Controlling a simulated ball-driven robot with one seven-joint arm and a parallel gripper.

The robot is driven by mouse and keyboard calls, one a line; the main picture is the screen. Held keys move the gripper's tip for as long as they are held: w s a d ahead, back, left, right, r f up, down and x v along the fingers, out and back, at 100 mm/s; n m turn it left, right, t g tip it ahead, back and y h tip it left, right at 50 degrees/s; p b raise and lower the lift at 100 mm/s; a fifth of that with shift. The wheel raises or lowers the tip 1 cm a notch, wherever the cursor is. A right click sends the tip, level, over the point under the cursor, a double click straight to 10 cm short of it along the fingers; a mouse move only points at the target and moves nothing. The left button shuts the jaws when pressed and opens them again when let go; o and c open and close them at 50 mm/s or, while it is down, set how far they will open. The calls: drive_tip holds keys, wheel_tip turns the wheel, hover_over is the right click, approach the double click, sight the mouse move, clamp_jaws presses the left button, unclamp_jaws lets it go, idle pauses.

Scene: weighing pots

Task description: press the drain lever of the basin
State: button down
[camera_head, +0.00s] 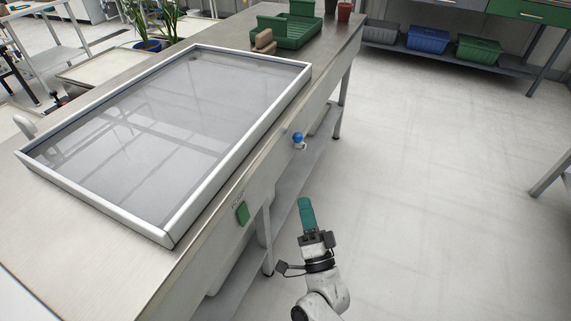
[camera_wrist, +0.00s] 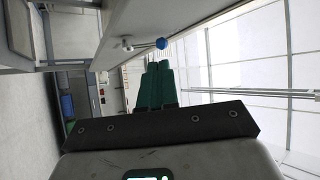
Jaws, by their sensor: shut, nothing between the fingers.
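The basin (camera_head: 95,202) is a wide shallow tray with a pale rim and a grey, reflecting inside, set on the metal bench. A blue ball knob (camera_head: 298,137) on a short pale mount sticks out from the bench's front face, and it looks like the drain lever. The knob also shows in the wrist view (camera_wrist: 161,43), above the fingertips. My gripper (camera_head: 306,202) has green fingers, closed together and empty. It is over the floor side of the bench, apart from the knob and nearer to me. It also shows in the wrist view (camera_wrist: 159,64).
A green plate (camera_head: 242,213) with small lettering above it is on the bench front, nearer than the knob. A green crate (camera_head: 290,30), tan blocks (camera_head: 264,40) and a small reddish pot (camera_head: 344,11) stand on the bench's far end. The floor right of the bench is clear.

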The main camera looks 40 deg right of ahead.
sight(301, 137)
drive_tip(key=shift+s+d+f+m+g+h+b, duration=0.15)
drive_tip(key=shift+s+f+m+h, duration=0.1)
drive_tip(key=shift+m+h, duration=0.4)
drive_tip(key=shift+s+d+f+m+g+h+b, duration=0.1)
drive_tip(key=shift+f+m+g+h+b, duration=0.1)
drive_tip(key=shift+m+h, duration=0.4)
drive_tip(key=x, duration=1.4)
drive_tip(key=shift+b, duration=0.4)
drive_tip(key=shift+r+p, duration=0.25)
drive_tip(key=shift+p, duration=0.1)
drive_tip(key=r+p, duration=0.1)
drive_tip(key=p, duration=0.2)
drive_tip(key=shift+d+m+g, duration=0.1)
drive_tip(key=shift+m+g, duration=0.25)
drive_tip(key=p, duration=0.2)
drive_tip(key=r+m+g+p, duration=0.1)
drive_tip(key=p, duration=0.2)
drive_tip(key=shift+w+d+r, duration=0.1)
drive_tip(key=shift+d+r, duration=0.05)
drive_tip(key=shift+d, duration=0.1)
drive_tip(key=w+d+r+m+g+y+p, duration=0.2)
drive_tip(key=d+p, duration=0.5)
drive_tip(key=p, duration=0.9)
drive_tip(key=shift+w+m+g, duration=0.3)
drive_tip(key=shift+m+g, duration=0.3)
drive_tip(key=shift+g, duration=0.7)
